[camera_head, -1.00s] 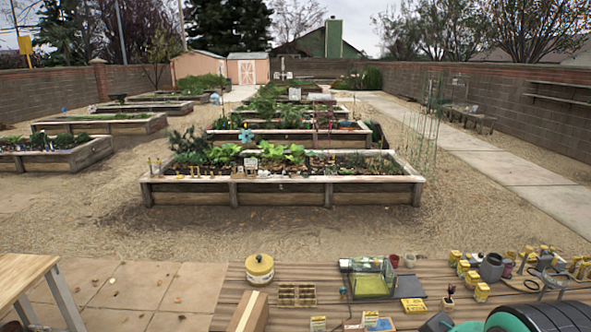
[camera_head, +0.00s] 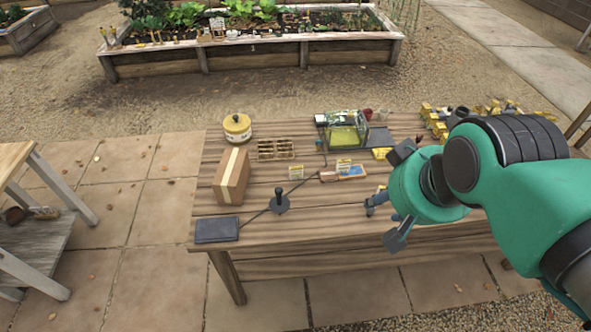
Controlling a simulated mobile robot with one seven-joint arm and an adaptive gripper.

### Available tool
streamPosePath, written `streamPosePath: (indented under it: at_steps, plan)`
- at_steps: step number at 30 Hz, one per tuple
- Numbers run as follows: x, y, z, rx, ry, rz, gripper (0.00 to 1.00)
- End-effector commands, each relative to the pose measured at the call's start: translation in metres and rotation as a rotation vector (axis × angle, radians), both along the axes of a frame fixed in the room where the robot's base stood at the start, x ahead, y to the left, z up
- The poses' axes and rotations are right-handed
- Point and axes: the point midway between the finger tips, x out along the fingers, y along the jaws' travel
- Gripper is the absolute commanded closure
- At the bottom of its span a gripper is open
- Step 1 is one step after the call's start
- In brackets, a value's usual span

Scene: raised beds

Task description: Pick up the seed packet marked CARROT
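My green arm reaches in from the right, over the table's right half. My gripper (camera_head: 384,221) is at its end, right of the standing packets and apart from them.
A cardboard box (camera_head: 231,176), a yellow lidded pot (camera_head: 237,128), a seed tray (camera_head: 276,149), a glass tank (camera_head: 344,134) and a dark pad (camera_head: 217,229) with a cabled black stand (camera_head: 279,202) are on the table. Clutter fills the back right. The front middle is clear.

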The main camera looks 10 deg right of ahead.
Motion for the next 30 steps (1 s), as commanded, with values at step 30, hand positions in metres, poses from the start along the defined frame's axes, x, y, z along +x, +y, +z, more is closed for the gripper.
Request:
streamPosePath:
  at_steps: [30]
  plan:
    - [0.014, 0.001, 0.003, 0.02, 0.015, -0.033, 0.55]
